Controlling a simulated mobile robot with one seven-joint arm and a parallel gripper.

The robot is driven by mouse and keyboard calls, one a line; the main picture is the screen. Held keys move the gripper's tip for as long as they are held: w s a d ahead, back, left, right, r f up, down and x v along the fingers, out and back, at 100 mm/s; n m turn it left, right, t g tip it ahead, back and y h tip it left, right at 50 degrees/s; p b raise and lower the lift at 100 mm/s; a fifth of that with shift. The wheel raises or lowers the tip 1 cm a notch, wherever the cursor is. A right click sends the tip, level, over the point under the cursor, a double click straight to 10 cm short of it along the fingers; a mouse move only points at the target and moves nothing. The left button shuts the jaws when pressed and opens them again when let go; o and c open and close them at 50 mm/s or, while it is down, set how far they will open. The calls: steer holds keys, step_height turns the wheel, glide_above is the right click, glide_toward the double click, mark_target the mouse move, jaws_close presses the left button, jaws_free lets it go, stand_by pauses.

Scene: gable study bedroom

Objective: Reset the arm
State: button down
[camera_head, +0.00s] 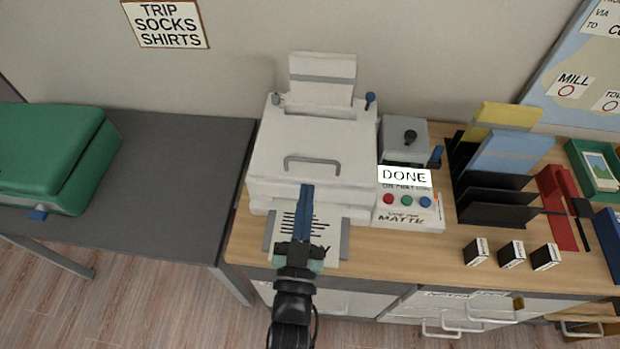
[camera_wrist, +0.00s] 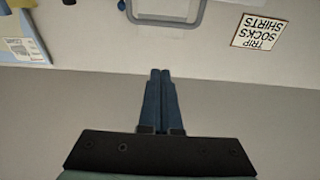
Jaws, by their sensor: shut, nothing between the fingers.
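My gripper (camera_head: 306,190) reaches up in front of the white printer (camera_head: 310,150) in the head view. Its blue fingers are together with nothing between them. In the wrist view the shut fingers (camera_wrist: 160,75) point toward a grey handle (camera_wrist: 165,20), and a pale plain surface lies around them. A printed sheet (camera_head: 325,225) lies on the printer's front tray, partly hidden behind my gripper. I cannot tell whether the fingers touch the printer.
A control box (camera_head: 408,208) with coloured buttons and a DONE sign (camera_head: 404,176) stands right of the printer. A black file rack (camera_head: 495,205) and several small boxes (camera_head: 511,254) are farther right. A green case (camera_head: 50,155) lies on the dark table (camera_head: 180,160), which has free room.

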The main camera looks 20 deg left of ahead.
steer(key=shift+s, duration=0.1)
steer(key=w+d+r+t, duration=0.1)
steer(key=w+r, duration=0.2)
steer(key=r, duration=0.7)
steer(key=w+d+r+t+h, duration=0.1)
steer(key=w+d+r+t, duration=0.15)
steer(key=r, duration=0.65)
steer(key=w+d+r, duration=0.1)
steer(key=w+r, duration=0.3)
steer(key=r, duration=0.6)
steer(key=s+d+r+m+t+h, duration=0.1)
steer(key=s+d+r, duration=0.2)
steer(key=r, duration=0.5)
steer(key=s+d+r+m+t+h, duration=0.1)
steer(key=s+d+r+t+h, duration=0.1)
steer(key=s+r, duration=0.3)
steer(key=s+d+r+m+t+h, duration=0.1)
steer(key=s+d+r, duration=0.2)
steer(key=r, duration=1)
steer(key=shift+s+d+h, duration=0.3)
steer(key=shift+s+d, duration=0.05)
steer(key=shift+s, duration=0.3)
steer(key=shift+r+t, duration=0.1)
steer(key=shift+t, duration=0.15)
